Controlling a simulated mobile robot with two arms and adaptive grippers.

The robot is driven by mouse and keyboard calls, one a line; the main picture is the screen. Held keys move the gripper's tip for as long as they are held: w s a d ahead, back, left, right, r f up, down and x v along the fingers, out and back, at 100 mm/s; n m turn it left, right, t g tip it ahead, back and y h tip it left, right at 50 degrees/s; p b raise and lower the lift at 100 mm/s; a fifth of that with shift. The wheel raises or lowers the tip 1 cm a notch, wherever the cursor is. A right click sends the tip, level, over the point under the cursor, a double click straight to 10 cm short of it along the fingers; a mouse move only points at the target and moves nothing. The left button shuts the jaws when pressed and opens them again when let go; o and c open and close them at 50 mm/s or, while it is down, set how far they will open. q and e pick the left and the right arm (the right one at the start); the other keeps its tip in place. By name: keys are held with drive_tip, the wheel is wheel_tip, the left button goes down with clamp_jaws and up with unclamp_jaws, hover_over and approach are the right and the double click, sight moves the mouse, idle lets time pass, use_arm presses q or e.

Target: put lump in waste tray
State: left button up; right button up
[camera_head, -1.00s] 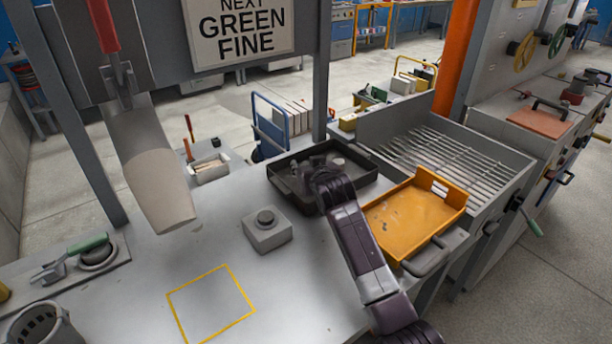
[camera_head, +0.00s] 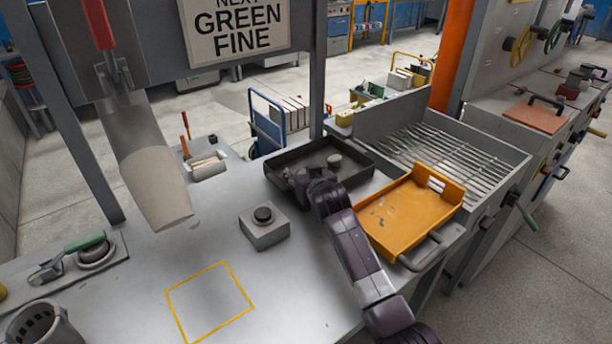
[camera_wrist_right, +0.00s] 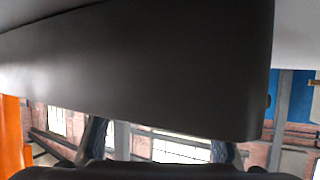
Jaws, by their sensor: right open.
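A small rounded grey lump (camera_head: 334,160) lies inside the dark, shallow waste tray (camera_head: 360,172), toward its far right part. My right gripper (camera_head: 298,177) is over the near left part of the same tray, apart from the lump, with its arm coming in from the lower right. It is open, with nothing seen between its fingers. In the right wrist view the two fingers (camera_wrist_right: 160,145) stand apart, with a large dark surface across the picture above them; the lump does not show there. My left gripper is not in view.
An orange tray (camera_head: 410,215) stands right of the waste tray, beside a slatted grate (camera_head: 450,150). A grey block with a round knob (camera_head: 263,228) is left of my arm. A chute (camera_head: 155,180) hangs at left. The yellow-outlined square (camera_head: 210,300) is empty.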

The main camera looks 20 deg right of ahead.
drive_tip(key=v, duration=1.1)
drive_tip(key=shift+s+r, duration=0.2)
drive_tip(key=shift+s, duration=0.15)
